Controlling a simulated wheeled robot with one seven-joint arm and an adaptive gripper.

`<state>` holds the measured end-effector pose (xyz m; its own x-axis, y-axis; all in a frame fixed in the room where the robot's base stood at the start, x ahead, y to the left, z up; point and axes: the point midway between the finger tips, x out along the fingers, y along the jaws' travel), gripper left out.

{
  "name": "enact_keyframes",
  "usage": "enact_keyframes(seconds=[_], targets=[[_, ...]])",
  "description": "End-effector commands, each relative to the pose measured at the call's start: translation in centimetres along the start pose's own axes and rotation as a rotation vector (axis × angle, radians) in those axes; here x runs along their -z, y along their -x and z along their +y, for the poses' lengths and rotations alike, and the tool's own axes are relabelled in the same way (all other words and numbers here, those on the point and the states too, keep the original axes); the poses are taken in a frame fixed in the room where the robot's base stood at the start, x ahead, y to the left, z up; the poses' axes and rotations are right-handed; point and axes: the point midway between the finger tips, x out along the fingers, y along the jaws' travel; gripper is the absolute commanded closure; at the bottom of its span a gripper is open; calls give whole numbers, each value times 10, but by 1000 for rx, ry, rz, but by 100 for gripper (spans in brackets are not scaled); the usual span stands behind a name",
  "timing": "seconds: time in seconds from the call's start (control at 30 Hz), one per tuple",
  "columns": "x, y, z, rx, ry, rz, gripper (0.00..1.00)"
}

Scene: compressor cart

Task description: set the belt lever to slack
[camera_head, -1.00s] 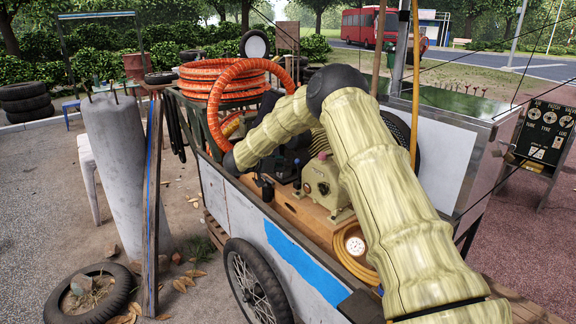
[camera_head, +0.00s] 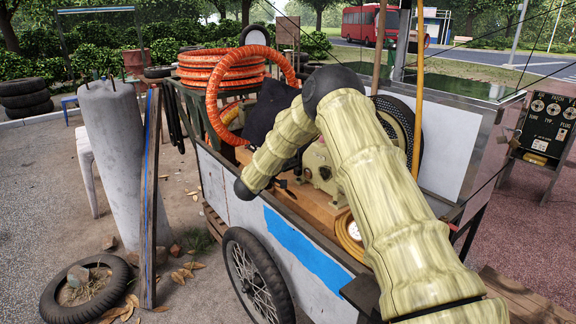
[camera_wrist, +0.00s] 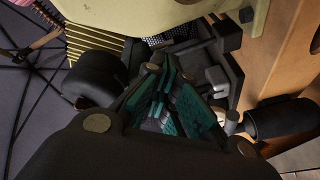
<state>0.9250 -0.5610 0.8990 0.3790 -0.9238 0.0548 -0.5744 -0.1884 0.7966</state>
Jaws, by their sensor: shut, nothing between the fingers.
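My gripper (camera_wrist: 172,98) is shut and empty in the wrist view, its teal-padded fingers close together. A black cylindrical grip on a metal rod (camera_wrist: 280,118) lies just right of the fingers and looks like the belt lever. I cannot tell whether the fingers touch it, or read its setting. The cream compressor housing (camera_wrist: 165,12) is at the top of the wrist view; it also shows in the head view (camera_head: 318,168), partly behind my arm. In the head view my forearm hides the gripper, and a small dark piece (camera_head: 283,184) shows by the wooden deck.
A black rounded part (camera_wrist: 97,78) stands left of the fingers. A dark blocky bracket (camera_wrist: 215,75) lies beyond them. The wooden deck (camera_head: 300,206) borders the cart's white side. A coiled orange hose (camera_head: 222,72) and yellow hose with a gauge (camera_head: 350,232) flank the machine.

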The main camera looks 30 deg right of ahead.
Motion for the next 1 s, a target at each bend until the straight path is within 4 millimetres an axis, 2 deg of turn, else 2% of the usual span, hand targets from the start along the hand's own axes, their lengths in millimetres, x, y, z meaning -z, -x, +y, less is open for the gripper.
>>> enact_keyframes(seconds=[0.03,0.2,0.4,0.53,0.67,0.77,1.0], targets=[[-11,3,-12,-21,101,51,100],[-24,16,-26,-126,455,224,100],[-32,32,-37,-247,744,360,100],[-34,38,-40,-289,828,398,100],[-32,36,-39,-300,850,406,100],[-27,28,-38,-301,847,405,100],[-11,-6,-34,-300,846,402,100]])
